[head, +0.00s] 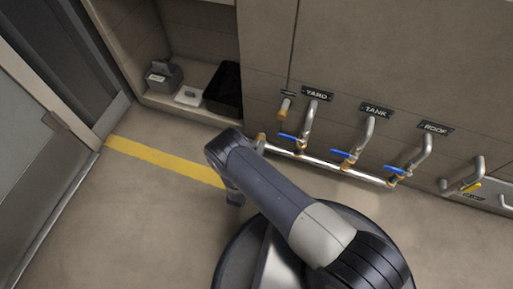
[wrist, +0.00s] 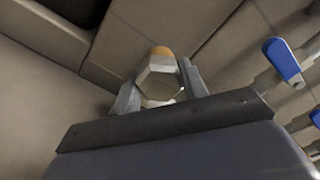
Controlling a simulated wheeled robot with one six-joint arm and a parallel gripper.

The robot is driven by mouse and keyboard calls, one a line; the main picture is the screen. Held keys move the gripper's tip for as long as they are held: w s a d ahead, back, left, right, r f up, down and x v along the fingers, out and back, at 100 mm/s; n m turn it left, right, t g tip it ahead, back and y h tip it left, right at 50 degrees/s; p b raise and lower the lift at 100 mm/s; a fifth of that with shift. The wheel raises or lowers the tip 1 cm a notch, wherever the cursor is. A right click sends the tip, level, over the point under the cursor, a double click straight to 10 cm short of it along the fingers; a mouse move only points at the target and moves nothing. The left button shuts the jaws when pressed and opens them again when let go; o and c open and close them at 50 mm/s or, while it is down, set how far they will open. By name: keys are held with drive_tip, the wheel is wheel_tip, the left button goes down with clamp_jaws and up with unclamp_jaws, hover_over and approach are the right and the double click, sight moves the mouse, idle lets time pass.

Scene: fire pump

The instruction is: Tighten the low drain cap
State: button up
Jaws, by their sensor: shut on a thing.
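The drain cap (wrist: 160,82) is a pale hexagonal piece in the wrist view, with a brass-coloured part (wrist: 160,51) just beyond it. My gripper (wrist: 159,88) is shut on the cap, with one grey finger on each side of its faces. I cannot tell how far the cap is screwed on.
Blue-handled valves (head: 290,138) sit along the pipe, below the YARD, TANK and ROOF signs (head: 376,110). One blue handle (wrist: 283,58) is close on the right in the wrist view. A shelf niche (head: 165,103) lies left. The floor by the yellow line (head: 160,160) is clear.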

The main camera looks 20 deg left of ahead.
idle(0.4)
drive_tip(key=o, duration=1)
drive_tip(key=shift+c, duration=0.2)
drive_tip(key=shift+s, duration=0.1)
drive_tip(key=s+p, duration=0.3)
drive_tip(key=s, duration=0.7)
drive_tip(key=shift+s+a, duration=0.3)
drive_tip(key=shift+a, duration=0.1)
drive_tip(key=shift+w, duration=0.1)
drive_tip(key=w+b, duration=0.1)
drive_tip(key=w, duration=0.2)
drive_tip(key=w+b, duration=0.1)
drive_tip(key=w, duration=0.3)
drive_tip(key=w+b, duration=0.1)
drive_tip(key=w, duration=0.2)
drive_tip(key=shift+w+d, duration=0.35)
drive_tip(key=shift+d, duration=0.05)
drive_tip(key=shift+s, duration=0.1)
